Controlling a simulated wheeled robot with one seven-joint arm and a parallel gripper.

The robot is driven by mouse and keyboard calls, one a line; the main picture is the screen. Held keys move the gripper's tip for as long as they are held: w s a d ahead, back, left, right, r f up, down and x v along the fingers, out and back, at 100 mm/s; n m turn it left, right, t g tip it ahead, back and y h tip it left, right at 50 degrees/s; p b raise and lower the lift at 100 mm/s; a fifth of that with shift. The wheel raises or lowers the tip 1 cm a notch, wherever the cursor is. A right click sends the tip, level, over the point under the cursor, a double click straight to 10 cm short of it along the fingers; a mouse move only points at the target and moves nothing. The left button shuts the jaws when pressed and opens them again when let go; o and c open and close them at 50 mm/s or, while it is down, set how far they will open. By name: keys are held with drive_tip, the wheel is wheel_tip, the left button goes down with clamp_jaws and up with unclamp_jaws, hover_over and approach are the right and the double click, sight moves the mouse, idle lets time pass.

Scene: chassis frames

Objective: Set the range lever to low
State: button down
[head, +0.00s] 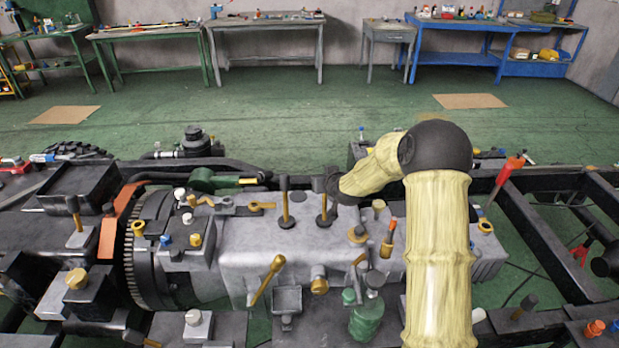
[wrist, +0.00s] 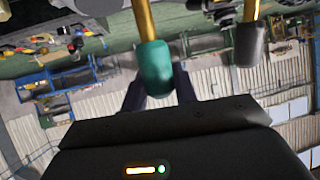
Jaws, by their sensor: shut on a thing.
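A brass lever with a teal knob (wrist: 155,66) is between the fingers of my gripper (wrist: 158,88) in the wrist view. The fingers are shut on the knob, one on each side. In the head view my gripper (head: 330,184) is over the grey gearbox housing, at the top of a brass lever (head: 323,208); the teal knob is hidden there. A second lever with a dark knob (head: 284,184) stands upright to its left. It also shows in the wrist view (wrist: 250,45), apart from the fingers. I see no readable range marking.
The grey gearbox housing (head: 240,235) carries several other levers and caps close by. A brass lever (head: 266,280) leans at its front side, and an orange-tipped handle (head: 388,240) stands at the right. Workbenches (head: 265,22) line the far wall.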

drive_tip(key=shift+w+f+g+p, duration=0.15)
drive_tip(key=shift+w+g+p, duration=0.5)
drive_tip(key=shift+w, duration=0.15)
drive_tip(key=c, duration=1.1)
unclamp_jaws()
drive_tip(key=shift+w+f, duration=0.1)
drive_tip(key=b+v, duration=0.3)
drive_tip(key=v, duration=1.4)
drive_tip(key=shift+s, duration=0.2)
